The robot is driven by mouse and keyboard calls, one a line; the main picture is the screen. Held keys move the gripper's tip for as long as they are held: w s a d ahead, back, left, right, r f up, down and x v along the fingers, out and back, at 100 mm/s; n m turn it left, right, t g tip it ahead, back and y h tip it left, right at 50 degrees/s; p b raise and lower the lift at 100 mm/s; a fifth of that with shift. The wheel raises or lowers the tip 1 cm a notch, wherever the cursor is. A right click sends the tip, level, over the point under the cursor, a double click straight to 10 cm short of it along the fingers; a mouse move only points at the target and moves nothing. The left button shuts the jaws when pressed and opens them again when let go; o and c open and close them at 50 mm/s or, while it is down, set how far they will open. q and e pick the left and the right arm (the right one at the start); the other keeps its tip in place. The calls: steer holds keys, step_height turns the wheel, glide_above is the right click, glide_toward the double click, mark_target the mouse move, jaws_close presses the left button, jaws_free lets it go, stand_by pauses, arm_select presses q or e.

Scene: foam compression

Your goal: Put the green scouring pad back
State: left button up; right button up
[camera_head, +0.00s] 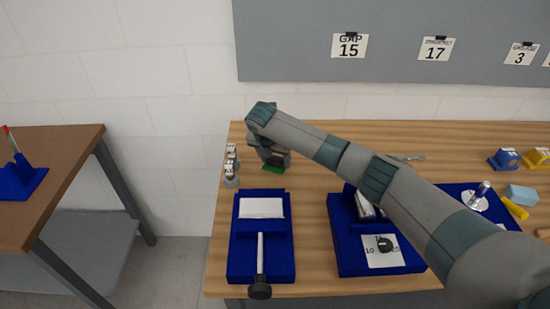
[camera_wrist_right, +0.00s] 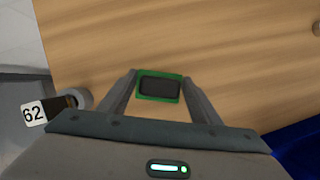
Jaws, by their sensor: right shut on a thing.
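The green scouring pad (camera_head: 273,169) is a small green piece at the table's back left, mostly hidden under my right gripper (camera_head: 272,157). In the right wrist view the pad (camera_wrist_right: 158,88) shows a green border around a dark grey middle. It sits between the two fingertips of my right gripper (camera_wrist_right: 158,82), which is shut on it. The fingers point down, and I cannot tell whether the pad touches the wood. My left gripper is not in view.
Small numbered holders (camera_head: 231,165) stand left of the right gripper, at the edge of the wooden table (camera_head: 310,178). A blue clamp fixture (camera_head: 240,265) and a blue dial fixture (camera_head: 345,262) stand nearer. Bare wood surrounds the pad.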

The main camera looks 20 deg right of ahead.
steer(key=o, duration=1)
steer(key=shift+f, duration=0.1)
steer(key=shift+o, duration=0.2)
steer(key=b+v, duration=0.3)
steer(key=v, duration=0.9)
